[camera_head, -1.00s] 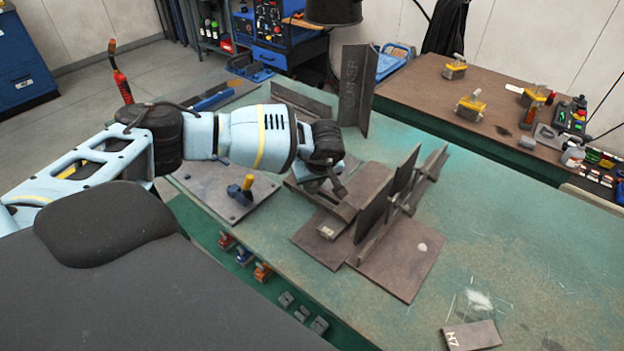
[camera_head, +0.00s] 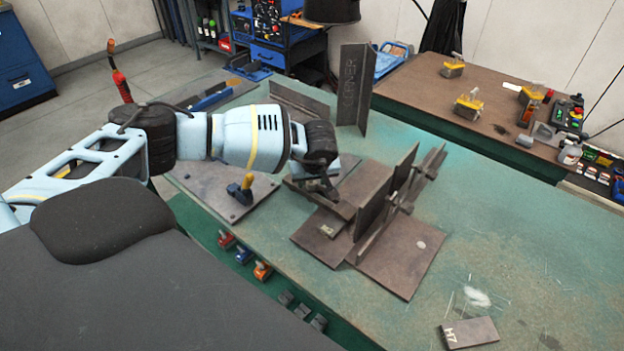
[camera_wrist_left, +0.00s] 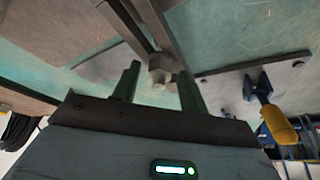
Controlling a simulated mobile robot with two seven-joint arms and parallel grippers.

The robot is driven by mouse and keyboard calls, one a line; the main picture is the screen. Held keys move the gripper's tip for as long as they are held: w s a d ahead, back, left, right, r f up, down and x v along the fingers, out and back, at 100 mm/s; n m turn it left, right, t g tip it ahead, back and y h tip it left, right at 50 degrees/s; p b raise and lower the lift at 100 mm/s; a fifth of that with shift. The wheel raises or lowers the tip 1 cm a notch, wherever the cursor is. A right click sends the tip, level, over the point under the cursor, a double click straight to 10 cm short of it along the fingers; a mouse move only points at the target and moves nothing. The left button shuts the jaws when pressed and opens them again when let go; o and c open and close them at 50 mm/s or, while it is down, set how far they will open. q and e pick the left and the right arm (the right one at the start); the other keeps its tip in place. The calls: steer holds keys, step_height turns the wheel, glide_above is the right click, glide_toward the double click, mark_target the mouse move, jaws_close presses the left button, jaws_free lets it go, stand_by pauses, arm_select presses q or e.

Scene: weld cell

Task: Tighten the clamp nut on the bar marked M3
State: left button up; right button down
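My left gripper (camera_head: 328,193) is over the steel fixture on the green table, beside a dark flat bar (camera_head: 325,205). In the left wrist view, the two green fingers of the gripper (camera_wrist_left: 160,82) stand apart. A grey hex nut (camera_wrist_left: 160,70) on a dark bar (camera_wrist_left: 160,25) lies between their tips, with a visible gap to the left finger. The gap on the right is narrow, and I cannot tell whether that finger touches the nut. The marking M3 is not legible in any view. My right gripper is not in view.
Upright plates (camera_head: 375,205) stand right of the gripper on a base plate (camera_head: 405,260). A yellow-handled toggle clamp (camera_head: 243,187) stands to the left. An angle piece (camera_head: 354,90) stands behind. The table's right side is mostly clear.

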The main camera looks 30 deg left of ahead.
arm_select(q)
steer(key=shift+o, duration=0.4)
steer(key=shift+d+r, duration=0.1)
steer(key=shift+r, duration=0.25)
steer(key=v, duration=0.7)
steer(key=shift+p, duration=0.4)
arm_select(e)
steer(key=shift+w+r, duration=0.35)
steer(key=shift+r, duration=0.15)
arm_select(q)
steer(key=shift+s, duration=0.1)
